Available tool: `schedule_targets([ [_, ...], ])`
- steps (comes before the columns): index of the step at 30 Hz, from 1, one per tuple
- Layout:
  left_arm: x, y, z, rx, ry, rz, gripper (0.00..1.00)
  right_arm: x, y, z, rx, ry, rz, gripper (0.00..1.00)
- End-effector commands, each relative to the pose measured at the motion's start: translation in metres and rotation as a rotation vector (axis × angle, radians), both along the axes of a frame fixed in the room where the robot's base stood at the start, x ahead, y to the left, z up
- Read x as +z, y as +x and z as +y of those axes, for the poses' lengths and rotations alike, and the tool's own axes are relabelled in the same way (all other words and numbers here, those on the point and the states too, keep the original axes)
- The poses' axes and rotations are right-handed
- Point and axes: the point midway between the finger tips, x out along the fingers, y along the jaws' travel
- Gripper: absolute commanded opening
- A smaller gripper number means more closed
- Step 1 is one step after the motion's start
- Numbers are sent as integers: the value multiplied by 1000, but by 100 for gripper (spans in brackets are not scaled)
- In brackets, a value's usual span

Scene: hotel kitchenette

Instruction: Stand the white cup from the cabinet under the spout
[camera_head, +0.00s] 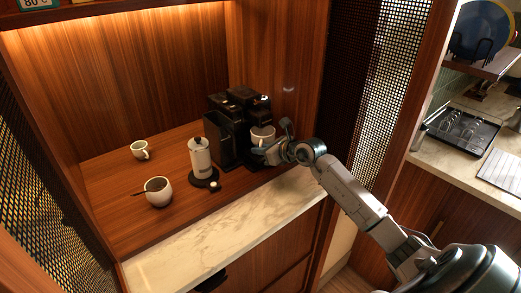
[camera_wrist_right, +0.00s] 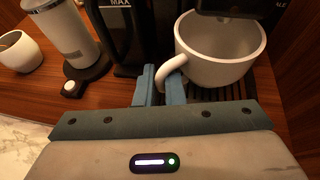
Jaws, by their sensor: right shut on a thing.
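The white cup (camera_head: 263,134) is upright at the black coffee machine (camera_head: 224,133), below its front head. In the right wrist view the cup (camera_wrist_right: 222,68) is over the slatted drip tray (camera_wrist_right: 238,93), with the machine's dark head (camera_wrist_right: 240,8) above its rear rim. Whether its base touches the slats is hard to tell. My right gripper (camera_wrist_right: 161,86) is shut on the cup's handle, with a blue-grey finger on either side. In the head view the right gripper (camera_head: 271,151) is at the machine's front right. My left gripper is out of view.
A white canister (camera_head: 200,158) on a dark round base stands left of the machine. A white bowl-like cup (camera_head: 158,191) with a stick and a small white cup (camera_head: 140,150) are farther left. The pale marble front edge (camera_head: 200,248) is clear.

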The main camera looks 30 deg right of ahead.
Motion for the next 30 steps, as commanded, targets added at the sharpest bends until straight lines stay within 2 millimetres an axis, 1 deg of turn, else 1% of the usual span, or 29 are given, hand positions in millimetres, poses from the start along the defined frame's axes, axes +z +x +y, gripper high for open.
schedule_targets([
  [1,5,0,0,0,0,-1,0,4,7,-3,-2,4,-2,0],
  [4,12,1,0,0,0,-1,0,-9,5,-3,0,3,2,0],
  [6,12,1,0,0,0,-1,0,-14,5,-3,1,1,0,0],
  [13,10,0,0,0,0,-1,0,-15,5,-3,0,0,-1,0],
  [16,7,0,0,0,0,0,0,-19,5,-3,1,1,-1,0],
  [17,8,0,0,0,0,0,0,-18,5,-3,1,0,0,13],
  [18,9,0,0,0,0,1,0,-18,5,-3,1,0,0,20],
  [20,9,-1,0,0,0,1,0,-18,5,-3,1,0,0,30],
  [27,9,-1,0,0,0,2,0,-17,5,-3,1,0,0,30],
  [30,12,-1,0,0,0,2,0,-13,5,-3,0,0,0,30],
])
